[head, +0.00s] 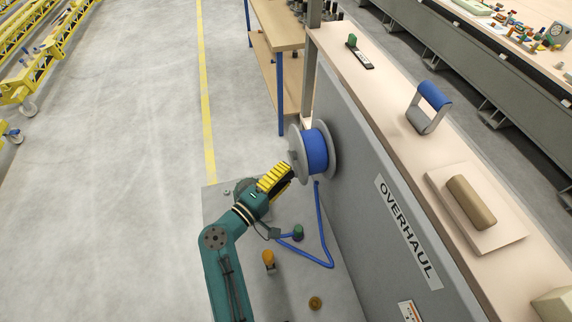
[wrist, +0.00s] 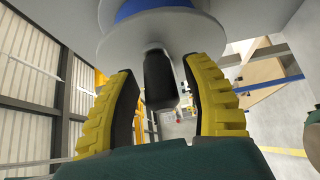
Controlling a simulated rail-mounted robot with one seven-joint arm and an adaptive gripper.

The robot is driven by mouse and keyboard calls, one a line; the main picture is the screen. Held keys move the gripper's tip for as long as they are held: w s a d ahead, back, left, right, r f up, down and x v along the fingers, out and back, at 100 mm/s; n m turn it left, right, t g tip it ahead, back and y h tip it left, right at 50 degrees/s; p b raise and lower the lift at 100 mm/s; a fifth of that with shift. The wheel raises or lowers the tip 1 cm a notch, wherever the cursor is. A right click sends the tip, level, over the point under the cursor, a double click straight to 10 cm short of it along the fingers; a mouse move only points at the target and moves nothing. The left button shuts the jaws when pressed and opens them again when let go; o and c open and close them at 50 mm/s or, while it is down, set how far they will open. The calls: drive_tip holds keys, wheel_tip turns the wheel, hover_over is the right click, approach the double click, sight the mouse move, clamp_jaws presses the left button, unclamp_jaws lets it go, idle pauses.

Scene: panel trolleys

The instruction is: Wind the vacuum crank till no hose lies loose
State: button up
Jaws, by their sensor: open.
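The hose reel (head: 299,157) is a grey drum on the side of the grey panel, with blue hose (head: 316,151) wound on it. A length of blue hose hangs from the reel and lies in a loose bend (head: 318,262) on the grey base plate, by a dark green fitting (head: 298,232). The reel's pale flange (wrist: 160,35) fills the top of the wrist view. A black crank handle (wrist: 158,80) sticks out from it. My gripper (head: 284,173) is at the reel's face, its yellow-backed fingers open on either side of the handle, with gaps showing. In the head view the handle is hidden.
An orange knob (head: 268,258) and a small brown disc (head: 315,303) are on the base plate. The panel marked OVERHAUL (head: 408,232) stands close on the right, under a pale top (head: 395,120) with a blue-grip handle (head: 433,97). A wooden bench (head: 276,28) stands behind. Open floor lies left.

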clamp_jaws()
drive_tip(key=shift+f+b, duration=0.8)
drive_tip(key=shift+b, duration=0.35)
drive_tip(key=shift+r, duration=0.2)
drive_tip(key=shift+w+a+f+b, duration=0.1)
drive_tip(key=shift+w+f+b, duration=0.15)
drive_tip(key=shift+f+b, duration=0.55)
